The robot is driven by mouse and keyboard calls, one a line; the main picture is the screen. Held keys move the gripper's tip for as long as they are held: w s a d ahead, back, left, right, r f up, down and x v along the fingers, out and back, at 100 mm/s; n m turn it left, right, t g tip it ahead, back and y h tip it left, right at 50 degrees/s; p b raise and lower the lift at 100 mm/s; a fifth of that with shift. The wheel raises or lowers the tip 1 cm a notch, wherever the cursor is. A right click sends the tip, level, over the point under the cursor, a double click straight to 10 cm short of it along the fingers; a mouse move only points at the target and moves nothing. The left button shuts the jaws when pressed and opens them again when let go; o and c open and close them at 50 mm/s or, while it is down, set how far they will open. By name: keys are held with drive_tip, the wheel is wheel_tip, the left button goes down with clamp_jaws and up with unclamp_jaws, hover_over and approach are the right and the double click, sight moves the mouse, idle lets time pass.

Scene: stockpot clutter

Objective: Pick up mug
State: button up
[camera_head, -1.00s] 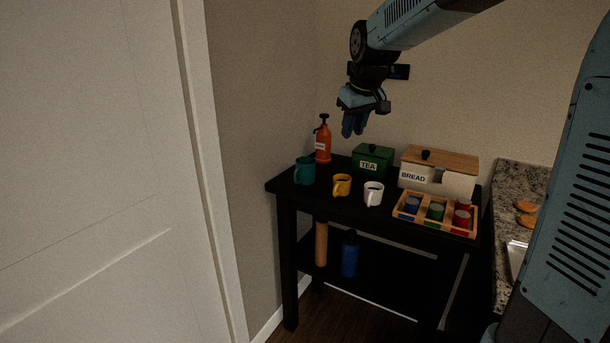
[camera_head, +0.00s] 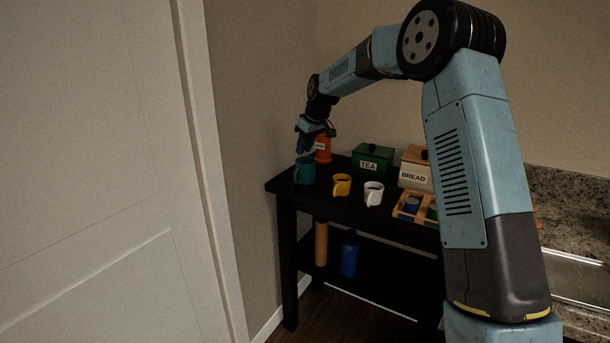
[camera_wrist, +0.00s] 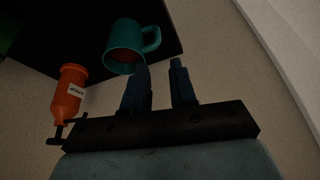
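Three mugs stand on the black table: a teal mug (camera_head: 304,171) at the left end, a yellow mug (camera_head: 341,185) in the middle and a white mug (camera_head: 373,193) to its right. My gripper (camera_head: 304,149) is above the teal mug, near the table's left end. In the wrist view the teal mug (camera_wrist: 124,46) lies just beyond the fingertips, its handle towards the right. The two fingers (camera_wrist: 160,70) are apart with nothing between them.
An orange pump bottle (camera_head: 323,150) stands close behind the teal mug and shows in the wrist view (camera_wrist: 70,92). A green TEA box (camera_head: 372,160), a BREAD box (camera_head: 414,172) and a wooden tray (camera_head: 402,213) stand farther right. A wall is close on the left.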

sight(295, 174)
drive_tip(key=x, duration=0.8)
drive_tip(key=shift+f, duration=0.25)
drive_tip(key=shift+w+x, duration=0.1)
drive_tip(key=shift+x, duration=1.25)
drive_tip(key=shift+w+x, duration=0.15)
drive_tip(key=shift+x, duration=1.2)
drive_tip(key=shift+r, duration=0.1)
clamp_jaws()
